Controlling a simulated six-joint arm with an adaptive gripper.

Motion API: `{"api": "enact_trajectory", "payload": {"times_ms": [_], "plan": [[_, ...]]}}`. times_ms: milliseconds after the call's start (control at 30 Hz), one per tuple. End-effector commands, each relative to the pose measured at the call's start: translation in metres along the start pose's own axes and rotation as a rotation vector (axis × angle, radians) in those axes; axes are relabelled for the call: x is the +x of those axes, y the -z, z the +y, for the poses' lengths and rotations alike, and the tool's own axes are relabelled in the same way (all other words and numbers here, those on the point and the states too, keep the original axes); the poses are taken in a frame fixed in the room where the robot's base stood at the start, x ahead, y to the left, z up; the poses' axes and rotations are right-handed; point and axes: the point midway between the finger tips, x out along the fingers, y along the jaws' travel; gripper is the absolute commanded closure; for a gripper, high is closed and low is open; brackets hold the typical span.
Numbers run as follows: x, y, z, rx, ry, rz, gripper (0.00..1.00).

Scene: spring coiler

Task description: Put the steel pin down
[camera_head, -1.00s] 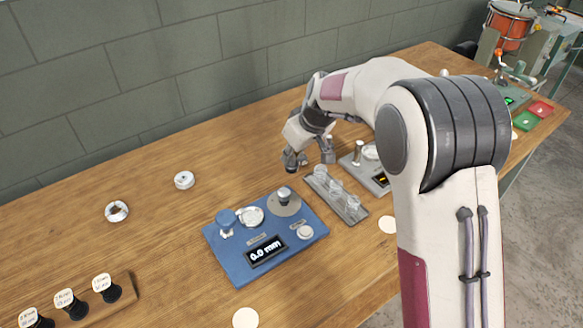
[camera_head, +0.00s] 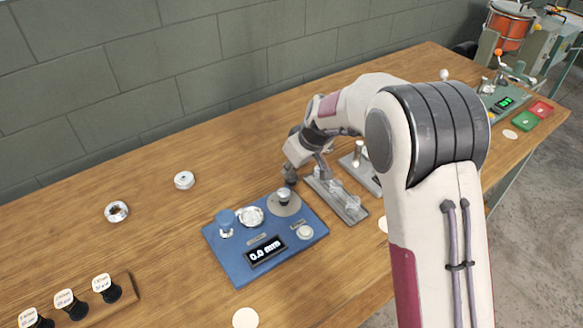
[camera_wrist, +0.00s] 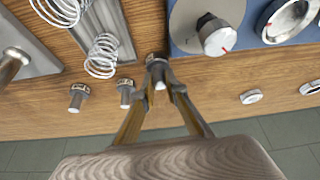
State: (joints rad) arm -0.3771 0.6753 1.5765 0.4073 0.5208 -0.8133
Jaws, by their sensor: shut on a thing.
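My gripper (camera_wrist: 160,88) is shut on a steel pin (camera_wrist: 159,70), a short metal cylinder with a darker collar, seen between the fingertips in the wrist view. In the head view my gripper (camera_head: 290,175) is low over the table, just behind the blue console and left of the spring tray; the pin is too small there to make out. Two similar pins stand on the wood to the left in the wrist view, one close by (camera_wrist: 125,92) and one farther off (camera_wrist: 77,97). I cannot tell whether the held pin touches the table.
The blue console (camera_head: 225,262) with knobs and a 0.0 mm display is close by. A grey tray (camera_head: 357,217) holds several springs. A grey plate (camera_wrist: 30,50) bears a metal post. White rings (camera_head: 184,180) lie at the back left. Bare wood lies behind the console.

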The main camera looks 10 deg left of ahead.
Motion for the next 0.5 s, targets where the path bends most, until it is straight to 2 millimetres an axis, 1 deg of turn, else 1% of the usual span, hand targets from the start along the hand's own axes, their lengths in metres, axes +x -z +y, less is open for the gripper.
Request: {"api": "enact_trajectory", "payload": {"times_ms": [167,200,233,267,500], "plan": [[0.0026,-0.0012,-0.0001,0.000,0.000,0.000,1.00],[0.0027,-0.0014,-0.0001,0.000,0.000,0.000,0.79],[0.0027,-0.0013,-0.0001,0.000,0.000,0.000,0.71],[0.0027,-0.0014,-0.0001,0.000,0.000,0.000,0.70],[0.0026,-0.0013,-0.0001,0.000,0.000,0.000,0.70]]}}
